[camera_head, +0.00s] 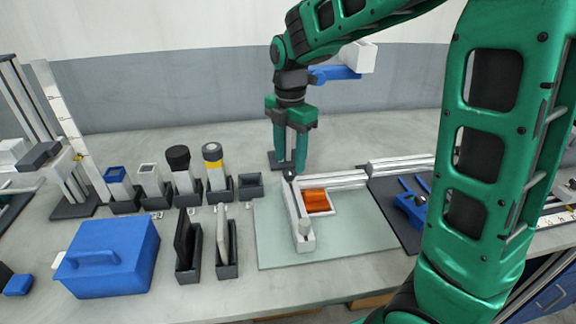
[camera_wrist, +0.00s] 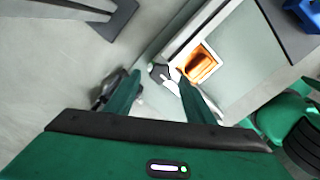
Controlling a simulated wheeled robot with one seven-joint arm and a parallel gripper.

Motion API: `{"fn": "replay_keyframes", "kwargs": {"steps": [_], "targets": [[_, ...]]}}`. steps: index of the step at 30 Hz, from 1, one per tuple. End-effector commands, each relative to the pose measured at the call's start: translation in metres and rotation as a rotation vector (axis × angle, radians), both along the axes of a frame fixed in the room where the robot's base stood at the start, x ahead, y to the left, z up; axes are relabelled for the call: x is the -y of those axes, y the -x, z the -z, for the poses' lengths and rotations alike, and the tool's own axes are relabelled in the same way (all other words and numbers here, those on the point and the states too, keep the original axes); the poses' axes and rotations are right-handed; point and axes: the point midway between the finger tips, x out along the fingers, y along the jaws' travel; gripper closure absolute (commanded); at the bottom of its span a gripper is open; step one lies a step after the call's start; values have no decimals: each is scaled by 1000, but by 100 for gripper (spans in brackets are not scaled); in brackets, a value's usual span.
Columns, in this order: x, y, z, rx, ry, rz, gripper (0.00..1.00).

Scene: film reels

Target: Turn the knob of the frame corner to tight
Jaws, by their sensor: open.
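A white L-shaped frame (camera_head: 296,215) lies on a pale green mat (camera_head: 350,240). Its corner, with a small dark knob (camera_head: 289,175), is at the far left of the mat. In the wrist view the knob (camera_wrist: 156,71) has a white pointer-like mark and shows between my fingertips. My gripper (camera_head: 291,168) points down over this corner, with its jaws open; it also shows in the wrist view (camera_wrist: 160,77). The fingers are on either side of the knob; I cannot tell whether they touch it. The fingers partly hide the corner in the head view.
An orange piece (camera_head: 318,201) lies inside the frame's angle. Several holders with bottles and boxes stand left, with a blue case (camera_head: 108,256) in front. A dark mat (camera_head: 400,200) with a blue tool (camera_head: 411,210) lies right. The mat's front is clear.

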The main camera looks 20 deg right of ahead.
Motion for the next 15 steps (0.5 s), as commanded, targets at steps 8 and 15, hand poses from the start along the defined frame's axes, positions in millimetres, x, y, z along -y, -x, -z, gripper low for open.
{"fn": "replay_keyframes", "kwargs": {"steps": [8,15], "targets": [[0,0,29,0,0,1,51],[0,0,32,0,0,1,51]]}}
